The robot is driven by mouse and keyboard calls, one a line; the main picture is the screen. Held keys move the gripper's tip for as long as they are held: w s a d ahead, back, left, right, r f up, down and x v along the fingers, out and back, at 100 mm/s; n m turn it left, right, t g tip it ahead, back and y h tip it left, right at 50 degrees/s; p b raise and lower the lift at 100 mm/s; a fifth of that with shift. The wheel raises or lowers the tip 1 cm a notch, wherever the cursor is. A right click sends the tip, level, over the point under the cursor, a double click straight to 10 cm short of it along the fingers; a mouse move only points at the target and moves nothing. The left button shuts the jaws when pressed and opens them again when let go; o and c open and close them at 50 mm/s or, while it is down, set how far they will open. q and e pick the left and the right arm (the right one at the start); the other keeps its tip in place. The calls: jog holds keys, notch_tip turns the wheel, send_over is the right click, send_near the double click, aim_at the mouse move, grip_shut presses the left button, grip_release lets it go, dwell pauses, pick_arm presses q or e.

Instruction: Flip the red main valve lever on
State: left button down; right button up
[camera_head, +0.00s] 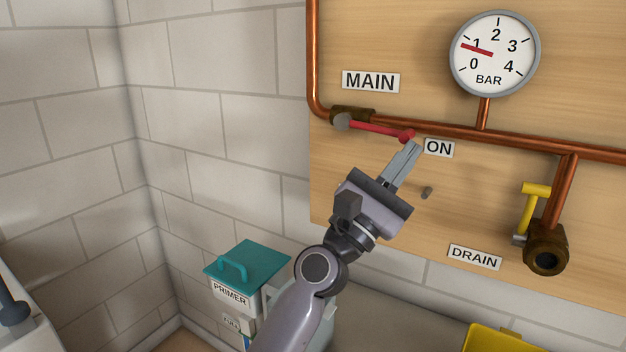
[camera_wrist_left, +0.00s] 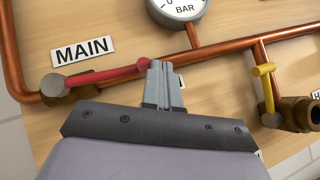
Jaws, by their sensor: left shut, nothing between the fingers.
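The red main valve lever (camera_head: 378,129) runs from its grey pivot on the brass valve (camera_head: 352,114) to the right, almost along the copper pipe, with its knob end by the ON label (camera_head: 439,148). My left gripper (camera_head: 413,146) is shut and empty, its fingertips right at the knob end of the lever. In the left wrist view the red lever (camera_wrist_left: 108,76) lies to the left of the fingers (camera_wrist_left: 158,70), its knob beside the tips; whether they touch I cannot tell. My right gripper is out of view.
The MAIN label (camera_head: 371,81) is above the valve. A pressure gauge (camera_head: 495,53) reads near 1. The yellow drain lever (camera_head: 529,208) is at the lower right of the board. A teal-lidded primer box (camera_head: 247,263) stands below left.

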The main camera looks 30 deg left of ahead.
pick_arm(q)
jog(key=shift+d+r, duration=0.1)
jog(key=shift+r, duration=0.05)
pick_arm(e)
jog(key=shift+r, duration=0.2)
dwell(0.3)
pick_arm(q)
jog(key=s+d+f+b, duration=0.1)
jog(key=s+f+b, duration=0.6)
jog(key=f, duration=0.4)
jog(key=shift+d+b, duration=0.4)
jog(key=shift+b, duration=0.1)
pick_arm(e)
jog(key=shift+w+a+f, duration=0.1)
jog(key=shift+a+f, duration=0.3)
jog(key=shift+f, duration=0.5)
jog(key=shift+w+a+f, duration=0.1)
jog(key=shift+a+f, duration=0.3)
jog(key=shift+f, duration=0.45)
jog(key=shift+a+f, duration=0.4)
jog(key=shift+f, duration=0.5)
